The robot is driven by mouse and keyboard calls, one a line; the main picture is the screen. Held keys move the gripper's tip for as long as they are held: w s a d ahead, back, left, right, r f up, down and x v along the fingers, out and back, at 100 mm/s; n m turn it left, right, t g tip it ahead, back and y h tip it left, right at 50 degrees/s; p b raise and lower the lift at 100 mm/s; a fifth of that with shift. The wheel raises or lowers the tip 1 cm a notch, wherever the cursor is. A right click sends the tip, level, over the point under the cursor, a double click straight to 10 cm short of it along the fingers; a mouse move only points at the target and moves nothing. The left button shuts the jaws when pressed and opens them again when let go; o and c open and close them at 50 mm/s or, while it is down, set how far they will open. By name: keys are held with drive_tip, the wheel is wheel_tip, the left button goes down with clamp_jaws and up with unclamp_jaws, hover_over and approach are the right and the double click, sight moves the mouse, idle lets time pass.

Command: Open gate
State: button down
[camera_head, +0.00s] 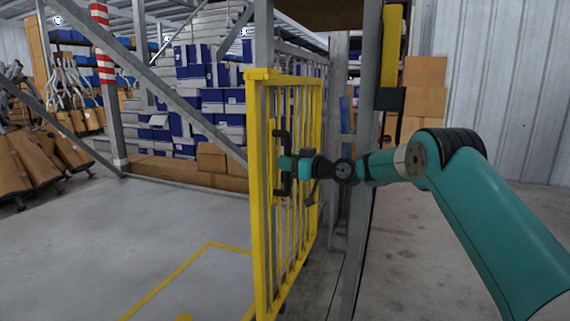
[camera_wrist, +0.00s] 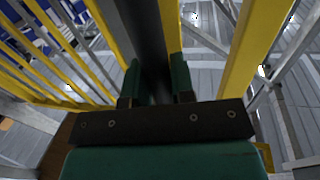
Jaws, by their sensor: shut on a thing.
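The yellow barred gate (camera_head: 260,200) stands upright and is seen at a steep angle, its near post closest to me and its bars running away to the right. A black handle (camera_head: 289,184) sticks out from the near post. My gripper (camera_head: 286,164) reaches in from the right and is shut on the middle of this handle. In the wrist view my two green fingers (camera_wrist: 156,82) stand on either side of the dark handle bar (camera_wrist: 148,35). The yellow bars (camera_wrist: 62,40) show to the left there. The fingers hide part of the handle, and I cannot tell the gate's exact angle.
Racks with blue and white boxes (camera_head: 195,75) stand beyond the gate. Brown cartons (camera_head: 425,95) are stacked at the right. The grey floor (camera_head: 120,240) left of the gate is clear, with yellow lines.

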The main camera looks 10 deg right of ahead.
drive_tip(key=c, duration=1)
unclamp_jaws()
drive_tip(key=p+v, duration=0.2)
drive_tip(key=v, duration=1.5)
drive_tip(key=shift+s, duration=0.2)
drive_tip(key=shift+d, duration=0.1)
